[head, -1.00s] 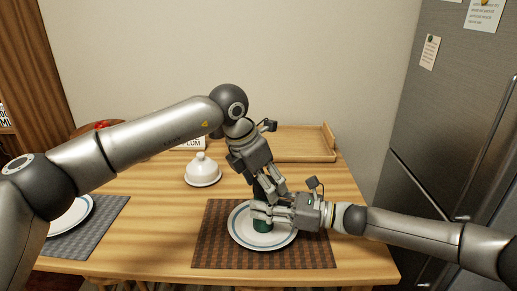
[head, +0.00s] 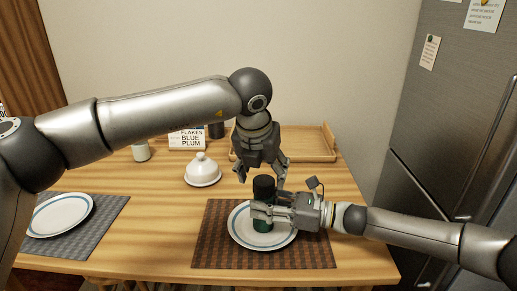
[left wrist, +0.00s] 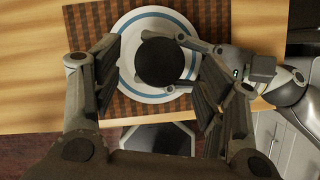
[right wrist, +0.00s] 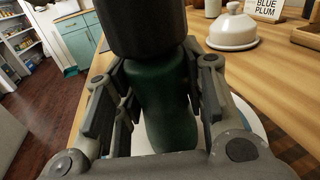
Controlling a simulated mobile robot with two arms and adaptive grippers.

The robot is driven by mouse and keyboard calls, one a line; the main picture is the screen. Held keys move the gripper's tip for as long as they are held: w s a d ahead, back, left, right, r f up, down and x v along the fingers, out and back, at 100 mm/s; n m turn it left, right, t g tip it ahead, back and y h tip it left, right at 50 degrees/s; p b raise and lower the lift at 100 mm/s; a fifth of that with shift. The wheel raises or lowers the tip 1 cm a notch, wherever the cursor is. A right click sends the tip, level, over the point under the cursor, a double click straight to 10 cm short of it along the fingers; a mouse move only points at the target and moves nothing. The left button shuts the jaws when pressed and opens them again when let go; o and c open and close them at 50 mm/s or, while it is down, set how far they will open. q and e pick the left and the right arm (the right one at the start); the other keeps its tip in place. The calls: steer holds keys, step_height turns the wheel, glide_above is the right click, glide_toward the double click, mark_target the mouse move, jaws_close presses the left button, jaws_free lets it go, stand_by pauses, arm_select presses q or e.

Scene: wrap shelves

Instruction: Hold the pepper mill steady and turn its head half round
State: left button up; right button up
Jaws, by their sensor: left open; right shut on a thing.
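The pepper mill has a black head (head: 263,187) and a dark green body (head: 262,227). It stands upright over the plate (head: 240,238) on the brown mat. My right gripper (head: 258,213) is shut around the green body from the right; the right wrist view shows its fingers on both sides of the body (right wrist: 163,105). My left gripper (head: 262,178) points down at the black head, open, its fingers apart on either side. In the left wrist view the round top of the head (left wrist: 160,62) lies between the spread fingers, with visible gaps.
Behind are a wooden tray (head: 305,143), a sign (head: 186,140) and a small cup (head: 141,151). Another plate (head: 60,214) lies on a grey mat (head: 105,215). A fridge (head: 460,120) stands at the right.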

arm_select(q)
steer(key=v, duration=0.7)
steer(key=shift+s+r, duration=0.25)
steer(key=shift+r, duration=0.15)
steer(key=s+d+f+m+g+h, duration=0.1)
steer(key=s+d+f+m+h, duration=0.3)
steer(key=d, duration=0.2)
steer(key=s+d+f+m+g+h, duration=0.1)
steer(key=s+d+f+m+h, duration=0.25)
steer(key=d, duration=0.35)
steer(key=n+t+h, duration=0.2)
steer(key=t+h, duration=0.2)
steer(key=t, duration=0.7)
glide_toward(256, 188)
steer(key=shift+y, duration=0.35)
steer(key=x, duration=1.2)
steer(key=shift+d+r, duration=0.3)
